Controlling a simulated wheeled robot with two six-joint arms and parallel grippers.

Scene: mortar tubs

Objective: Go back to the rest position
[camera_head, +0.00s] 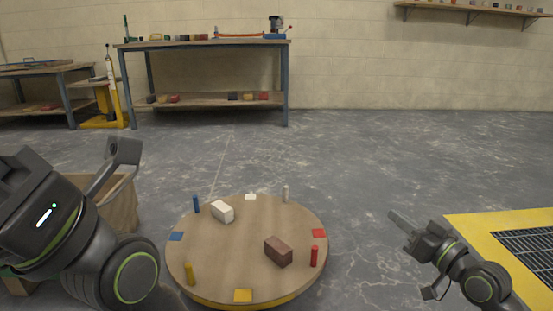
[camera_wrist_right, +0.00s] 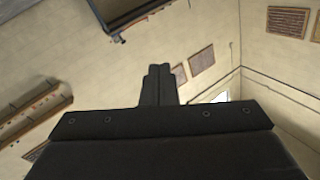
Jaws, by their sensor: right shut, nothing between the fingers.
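My right gripper (camera_head: 403,224) is to the right of the round wooden table, apart from it, and points up and to the left. Its fingers are closed together with nothing between them; the right wrist view shows the shut fingers (camera_wrist_right: 158,84) against the walls. My left arm fills the lower left of the head view, and its fingertips cannot be made out there. The round table (camera_head: 215,275) carries a white block (camera_head: 222,211), a brown block (camera_head: 278,251) and several coloured pegs, such as the red peg (camera_head: 314,256).
A yellow-edged floor grate (camera_head: 480,225) lies at the right. A wooden crate (camera_head: 122,205) stands behind my left arm. A workbench (camera_head: 205,43) and a yellow pallet jack (camera_head: 104,120) stand at the back. The floor between the round table and the workbench is clear.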

